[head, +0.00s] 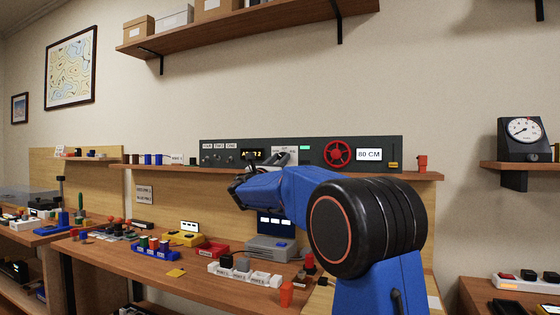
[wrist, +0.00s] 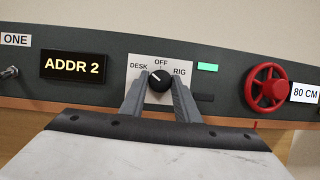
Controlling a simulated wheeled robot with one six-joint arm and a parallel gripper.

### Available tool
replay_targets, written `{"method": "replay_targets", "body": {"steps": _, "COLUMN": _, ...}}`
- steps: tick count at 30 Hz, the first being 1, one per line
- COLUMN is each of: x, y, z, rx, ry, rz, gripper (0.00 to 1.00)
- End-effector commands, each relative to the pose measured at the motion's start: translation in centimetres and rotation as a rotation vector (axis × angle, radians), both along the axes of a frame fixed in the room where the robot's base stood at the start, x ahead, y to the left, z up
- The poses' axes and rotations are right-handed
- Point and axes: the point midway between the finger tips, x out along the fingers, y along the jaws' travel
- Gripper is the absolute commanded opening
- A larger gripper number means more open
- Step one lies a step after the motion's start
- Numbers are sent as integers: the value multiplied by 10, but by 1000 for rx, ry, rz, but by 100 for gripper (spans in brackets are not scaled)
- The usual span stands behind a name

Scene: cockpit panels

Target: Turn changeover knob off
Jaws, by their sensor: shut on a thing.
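The changeover knob (wrist: 160,80) is a small black dial on a white plate marked DESK, OFF and RIG, seen in the wrist view. Its white pointer line leans up and left, towards DESK, not straight up at OFF. My gripper (wrist: 160,92) has its two grey fingers on either side of the knob, shut on it. In the head view the plate (head: 292,151) shows above my blue arm, and the knob itself is mostly hidden by the gripper.
On the same dark panel are an ADDR 2 display (wrist: 75,66) to the left, and a green light (wrist: 207,67) and red handwheel (wrist: 268,87) to the right. A wooden shelf (head: 420,175) runs beneath the panel. Below, the bench holds coloured boxes and a grey device (head: 270,248).

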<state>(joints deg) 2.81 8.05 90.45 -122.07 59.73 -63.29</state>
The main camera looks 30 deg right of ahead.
Motion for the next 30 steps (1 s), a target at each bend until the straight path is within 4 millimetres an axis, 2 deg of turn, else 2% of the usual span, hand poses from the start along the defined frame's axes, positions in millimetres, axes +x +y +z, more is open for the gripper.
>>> {"method": "replay_targets", "body": {"steps": 30, "x": 4, "y": 3, "z": 4, "rx": 514, "ry": -659, "rz": -2, "gripper": 6}}
